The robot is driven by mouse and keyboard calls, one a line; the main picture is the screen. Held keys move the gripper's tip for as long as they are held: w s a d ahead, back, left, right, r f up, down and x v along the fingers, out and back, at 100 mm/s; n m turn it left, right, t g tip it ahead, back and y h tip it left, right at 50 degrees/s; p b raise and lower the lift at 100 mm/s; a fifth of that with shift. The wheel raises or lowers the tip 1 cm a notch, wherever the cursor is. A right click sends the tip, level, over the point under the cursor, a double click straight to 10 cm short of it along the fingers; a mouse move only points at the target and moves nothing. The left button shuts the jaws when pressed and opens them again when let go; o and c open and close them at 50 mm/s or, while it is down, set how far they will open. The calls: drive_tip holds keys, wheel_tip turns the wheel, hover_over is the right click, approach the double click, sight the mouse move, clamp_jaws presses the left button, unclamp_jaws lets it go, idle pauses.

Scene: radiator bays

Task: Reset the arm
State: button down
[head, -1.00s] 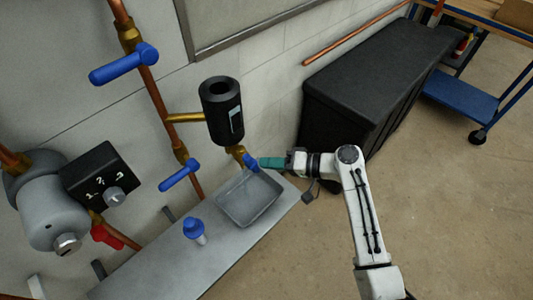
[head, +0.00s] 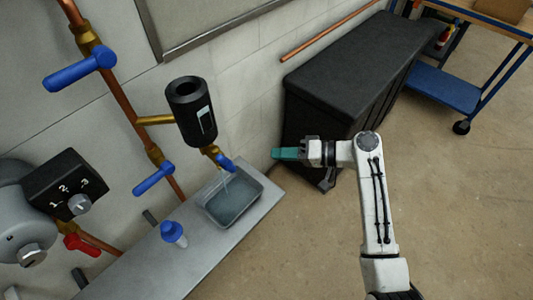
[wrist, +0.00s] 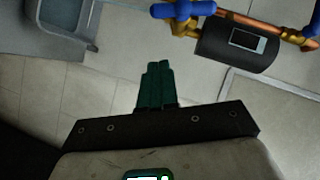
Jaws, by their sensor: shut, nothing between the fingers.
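My gripper (head: 276,154) has teal fingers and is shut and empty. In the head view it points left, in the air to the right of the grey tray, apart from it and from the blue drain valve handle (head: 226,162). The teal fingers (wrist: 155,85) also show closed together in the wrist view. A thin stream runs from the brass outlet below the black cylinder (head: 191,110) into the grey tray (head: 255,183), which holds some water. In the wrist view the black cylinder (wrist: 237,45) is at top right and the tray (wrist: 85,22) at top left.
A black chest (head: 345,80) stands behind my arm. A blue cart (head: 440,88) is at top right. Open floor lies right of my arm.

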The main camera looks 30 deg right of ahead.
drive_tip(key=shift+v, duration=1.6)
drive_tip(key=shift+f, duration=0.1)
drive_tip(key=s+a+f+n+g+h, duration=0.3)
drive_tip(key=s+a+f+g+h, duration=0.3)
drive_tip(key=s+f, duration=0.5)
drive_tip(key=s+d+r+g+h, duration=0.1)
drive_tip(key=s+g+h, duration=0.1)
drive_tip(key=s, duration=0.4)
drive_tip(key=s+d+r+n+g+h, duration=0.1)
drive_tip(key=s+h, duration=0.2)
drive_tip(key=s, duration=0.4)
drive_tip(key=shift+d+r+g, duration=0.25)
drive_tip(key=shift+d+g, duration=0.1)
drive_tip(key=shift+g, duration=0.05)
